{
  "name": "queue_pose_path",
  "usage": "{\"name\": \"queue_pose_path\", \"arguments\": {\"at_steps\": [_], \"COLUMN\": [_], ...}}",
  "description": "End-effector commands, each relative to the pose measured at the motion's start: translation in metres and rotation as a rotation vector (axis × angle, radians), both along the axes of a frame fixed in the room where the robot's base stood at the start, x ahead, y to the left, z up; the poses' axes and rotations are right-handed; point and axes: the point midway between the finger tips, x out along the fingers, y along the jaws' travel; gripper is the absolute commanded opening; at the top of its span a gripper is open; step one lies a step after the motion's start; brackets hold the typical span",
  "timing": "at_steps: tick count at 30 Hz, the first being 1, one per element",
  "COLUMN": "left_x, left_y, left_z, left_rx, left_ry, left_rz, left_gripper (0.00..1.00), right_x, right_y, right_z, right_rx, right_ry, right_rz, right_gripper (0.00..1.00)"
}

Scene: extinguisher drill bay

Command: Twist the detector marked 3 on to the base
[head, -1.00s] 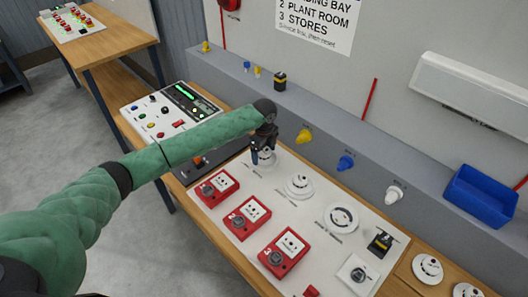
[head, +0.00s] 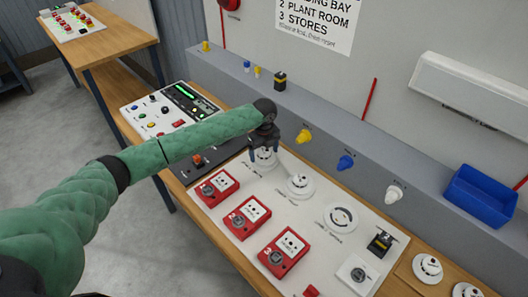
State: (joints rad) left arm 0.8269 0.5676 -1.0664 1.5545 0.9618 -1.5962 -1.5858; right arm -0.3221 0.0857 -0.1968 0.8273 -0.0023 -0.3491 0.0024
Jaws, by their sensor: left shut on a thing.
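My left gripper (head: 265,154) is at the leftmost white round detector (head: 265,158) on the pale board, with its fingers either side of it, shut on it. The fingers hide part of this detector. A second white detector (head: 299,185) sits to its right on the board. Further right is a white ring-shaped base (head: 341,218) with a darker middle, with no detector seen on it. Two more white round pieces, one of them here (head: 427,267), lie at the bottom right. I cannot read a number 3 on any detector. My right gripper is not in view.
Red call points (head: 285,252) line the front of the board (head: 320,258). A black and yellow device (head: 381,242) and a white switch plate (head: 357,273) are at its right. Yellow, blue and white knobs stick out from the grey ledge behind. A blue bin (head: 480,196) is on the right.

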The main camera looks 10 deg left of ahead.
Motion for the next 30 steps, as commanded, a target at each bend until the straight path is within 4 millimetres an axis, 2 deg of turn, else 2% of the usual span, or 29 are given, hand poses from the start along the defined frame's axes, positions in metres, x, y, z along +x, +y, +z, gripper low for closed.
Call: {"name": "queue_pose_path", "arguments": {"at_steps": [11,19,29,30], "left_x": [0.0,0.0002,0.0,0.0], "left_y": [-0.0001,-0.0005,-0.0005,-0.0005], "left_z": [-0.0002,-0.0002,-0.0003,-0.0003], "left_rx": [0.0,0.0,0.0,0.0], "left_ry": [0.0,0.0,0.0,0.0], "left_rz": [-0.052,-0.217,-0.223,-0.222], "left_gripper": [0.57,0.57,0.57,0.85], "right_x": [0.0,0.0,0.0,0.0], "right_y": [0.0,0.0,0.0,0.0], "right_z": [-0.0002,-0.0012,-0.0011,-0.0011], "right_rx": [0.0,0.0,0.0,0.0], "right_ry": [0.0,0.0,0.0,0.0], "right_rz": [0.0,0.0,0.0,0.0], "right_gripper": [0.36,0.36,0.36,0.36]}}
